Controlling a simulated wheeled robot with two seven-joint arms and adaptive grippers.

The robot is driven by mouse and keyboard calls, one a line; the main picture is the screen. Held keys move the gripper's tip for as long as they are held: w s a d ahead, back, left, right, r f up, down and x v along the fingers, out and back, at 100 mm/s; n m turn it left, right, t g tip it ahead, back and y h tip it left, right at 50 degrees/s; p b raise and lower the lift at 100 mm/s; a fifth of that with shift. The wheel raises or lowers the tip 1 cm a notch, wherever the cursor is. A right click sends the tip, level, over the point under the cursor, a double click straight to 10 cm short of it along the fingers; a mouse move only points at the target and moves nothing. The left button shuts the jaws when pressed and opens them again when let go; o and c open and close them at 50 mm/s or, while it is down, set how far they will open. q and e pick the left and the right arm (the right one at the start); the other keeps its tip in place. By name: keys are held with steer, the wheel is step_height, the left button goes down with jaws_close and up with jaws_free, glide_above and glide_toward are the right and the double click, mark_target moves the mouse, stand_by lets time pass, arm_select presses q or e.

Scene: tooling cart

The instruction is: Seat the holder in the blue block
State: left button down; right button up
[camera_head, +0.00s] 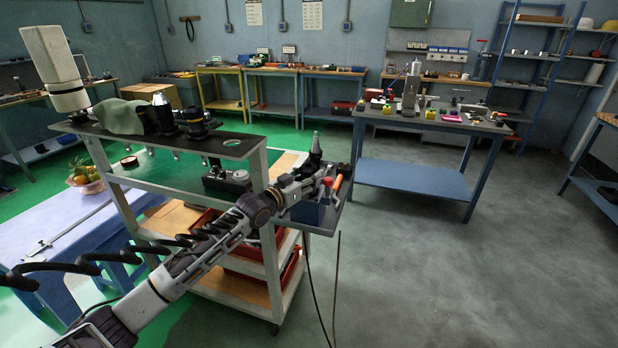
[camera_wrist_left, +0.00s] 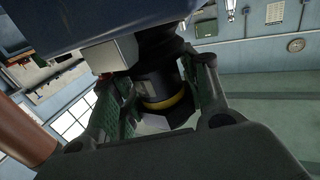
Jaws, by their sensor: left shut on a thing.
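My left gripper (camera_head: 314,178) is at the right end of the cart and is shut on the holder (camera_head: 315,150). The holder's dark tapered end points up above the fingers; its lower part is hidden by the gripper in the head view. In the left wrist view the holder (camera_wrist_left: 158,85) is black with a yellow ring and sits between both fingers of the gripper (camera_wrist_left: 155,100). The blue block (camera_head: 308,213) is at the cart's end, just below the gripper. A dark blue surface fills the top of the wrist view. Whether the holder touches the block I cannot tell.
Orange-handled tools (camera_head: 337,183) stand close right of the gripper. The cart's black top (camera_head: 232,146) carries a green cloth (camera_head: 120,116) and dark holders (camera_head: 195,122). A blue workbench (camera_head: 410,177) stands behind to the right. The floor at right is clear.

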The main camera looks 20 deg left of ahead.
arm_select(q)
steer(key=c, duration=1.1)
jaws_free()
steer(key=shift+r, duration=0.1)
steer(key=o, duration=0.4)
steer(key=shift+f, duration=0.4)
steer(key=shift+r+v, duration=0.2)
steer(key=shift+v, duration=5.75)
steer(key=shift+r, duration=0.15)
